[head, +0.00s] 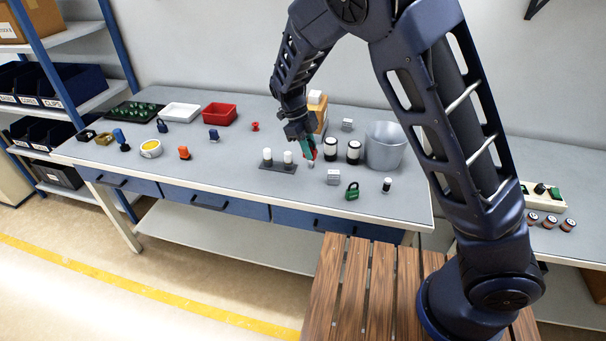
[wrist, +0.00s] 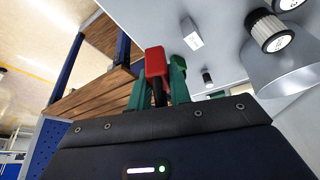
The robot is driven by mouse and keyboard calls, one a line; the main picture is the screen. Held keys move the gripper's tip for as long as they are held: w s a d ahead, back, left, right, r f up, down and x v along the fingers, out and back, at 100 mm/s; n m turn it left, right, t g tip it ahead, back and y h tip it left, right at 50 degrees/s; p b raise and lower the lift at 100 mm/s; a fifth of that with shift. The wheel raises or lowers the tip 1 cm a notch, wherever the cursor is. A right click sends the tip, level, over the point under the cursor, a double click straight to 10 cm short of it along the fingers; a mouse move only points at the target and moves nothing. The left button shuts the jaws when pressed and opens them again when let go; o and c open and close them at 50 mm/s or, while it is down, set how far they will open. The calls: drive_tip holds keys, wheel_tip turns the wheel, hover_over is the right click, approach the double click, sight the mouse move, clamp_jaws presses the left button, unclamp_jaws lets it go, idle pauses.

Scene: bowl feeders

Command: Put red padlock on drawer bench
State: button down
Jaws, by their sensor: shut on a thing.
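The red padlock (wrist: 155,62) is between the green fingers of my gripper (wrist: 158,92) in the wrist view, its dark shackle pointing back toward the palm. My gripper (head: 309,150) is shut on it. In the head view the red padlock (head: 313,154) shows only as a small red patch by the fingertips, mostly hidden. The drawer bench (head: 230,165) has a grey top and blue drawers. My gripper is over its right-middle part, between the dark holder with white-topped pieces and the black-and-white jars. I cannot tell whether the padlock touches the top.
Near my gripper are the dark holder (head: 277,167), two jars (head: 331,149), a grey bucket (head: 385,147), a light grey block (head: 333,177) and a green padlock (head: 352,191). A red bin (head: 219,113) stands farther left. A wooden slatted table (head: 358,285) is in front. Bare bench top lies left of the holder.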

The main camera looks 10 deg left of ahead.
sight(313, 189)
wheel_tip(313, 189, down, 13)
drive_tip(key=shift+r, duration=0.15)
idle(0.4)
drive_tip(key=c, duration=1.3)
unclamp_jaws()
